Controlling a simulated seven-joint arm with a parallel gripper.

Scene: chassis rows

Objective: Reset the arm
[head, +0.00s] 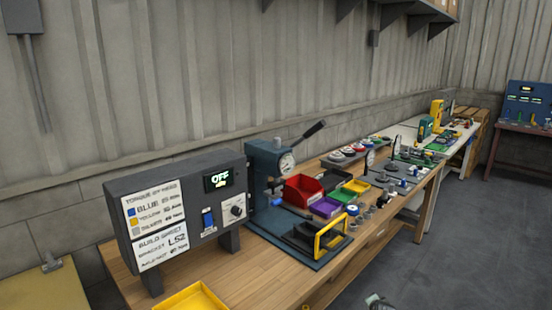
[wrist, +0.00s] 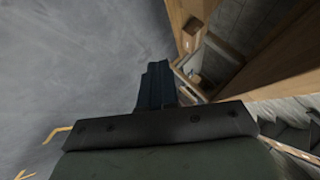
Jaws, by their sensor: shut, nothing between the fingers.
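My gripper (wrist: 155,85) shows in the wrist view, its dark fingers together with nothing between them. It points out over the grey floor (wrist: 70,60), clear of any object. The wooden leg and frame of a bench (wrist: 190,30) stand just to its right in that view. In the head view only a small pale part, which may be my arm, shows at the bottom edge; the fingers cannot be made out there.
The wooden workbench (head: 340,283) runs along the wall. On it are a control box (head: 180,205) reading OFF, a lever press (head: 270,165), a red bin (head: 302,191) and a yellow tray (head: 192,298). Open floor (head: 450,250) lies to the right.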

